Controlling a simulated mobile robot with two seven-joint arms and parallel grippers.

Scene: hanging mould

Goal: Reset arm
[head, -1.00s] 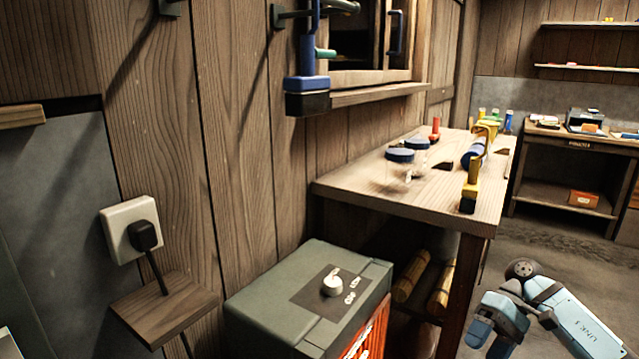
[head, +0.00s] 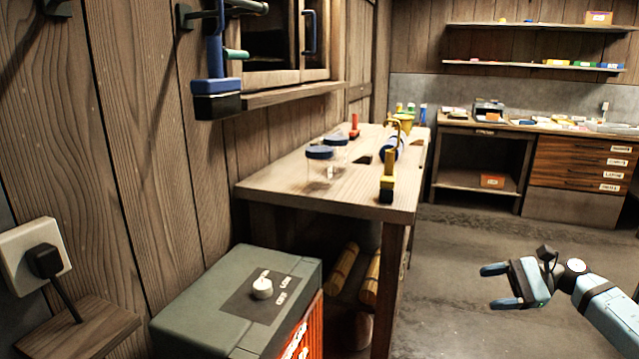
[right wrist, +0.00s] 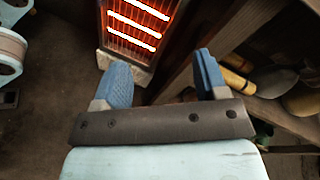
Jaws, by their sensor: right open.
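My right gripper (head: 494,285) is at the lower right of the head view, on a light blue arm. Its two blue fingers are apart with nothing between them. It is out over bare floor, to the right of the wooden workbench (head: 270,187) and apart from it. In the right wrist view the same gripper (right wrist: 160,85) points toward a glowing heater (right wrist: 138,28), with clear space between them. My left gripper does not show.
A grey-green heater box (head: 195,300) with a dial stands at the lower left. The workbench holds jars (head: 320,165) and a yellow clamp (head: 387,185). A drawer cabinet (head: 575,170) stands at the back right. The floor (head: 450,250) between is clear.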

